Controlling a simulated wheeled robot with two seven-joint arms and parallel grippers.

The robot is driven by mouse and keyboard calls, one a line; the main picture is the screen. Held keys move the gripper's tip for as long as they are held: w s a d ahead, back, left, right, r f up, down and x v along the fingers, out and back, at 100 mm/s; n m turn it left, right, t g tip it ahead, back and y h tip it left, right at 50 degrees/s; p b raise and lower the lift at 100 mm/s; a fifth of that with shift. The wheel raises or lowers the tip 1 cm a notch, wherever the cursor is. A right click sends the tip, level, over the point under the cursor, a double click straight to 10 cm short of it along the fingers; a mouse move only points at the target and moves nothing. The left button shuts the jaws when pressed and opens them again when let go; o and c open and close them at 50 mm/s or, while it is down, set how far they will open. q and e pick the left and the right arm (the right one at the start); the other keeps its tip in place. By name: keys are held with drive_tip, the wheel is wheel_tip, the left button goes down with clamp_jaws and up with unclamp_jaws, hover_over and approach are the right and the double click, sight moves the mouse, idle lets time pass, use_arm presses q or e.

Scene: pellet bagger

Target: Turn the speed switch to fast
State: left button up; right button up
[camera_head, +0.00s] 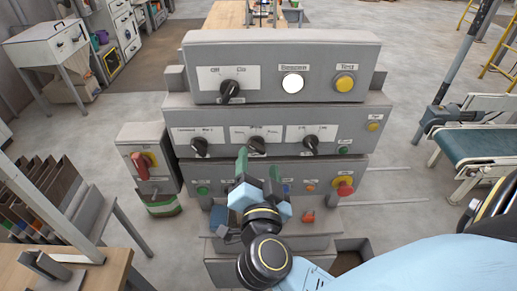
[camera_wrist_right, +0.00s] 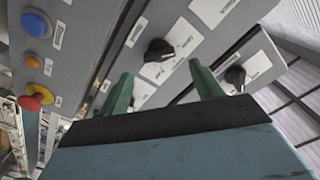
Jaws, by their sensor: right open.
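Black rotary knobs sit on pale label plates across the middle panel of the grey machine: a left knob (camera_head: 199,146), a centre knob (camera_head: 257,145) and a right knob (camera_head: 311,144). The lettering is too small for me to tell which is the speed switch. My right gripper (camera_head: 258,165) is open, with its green fingers in front of and just below the centre knob. In the right wrist view, one black knob (camera_wrist_right: 157,50) shows beyond the gap between the open fingers (camera_wrist_right: 163,85). I see no contact. My left gripper is out of view.
The upper panel has another black knob (camera_head: 229,90), a white lamp (camera_head: 292,83) and a yellow button (camera_head: 345,83). A red emergency button (camera_head: 345,187) is at the lower right. A red-handled switch box (camera_head: 146,160) stands left. A conveyor (camera_head: 485,145) is at right.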

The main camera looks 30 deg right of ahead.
sight(258, 149)
drive_tip(key=shift+x, duration=2.2)
drive_tip(key=shift+c, duration=0.2)
drive_tip(key=c, duration=0.9)
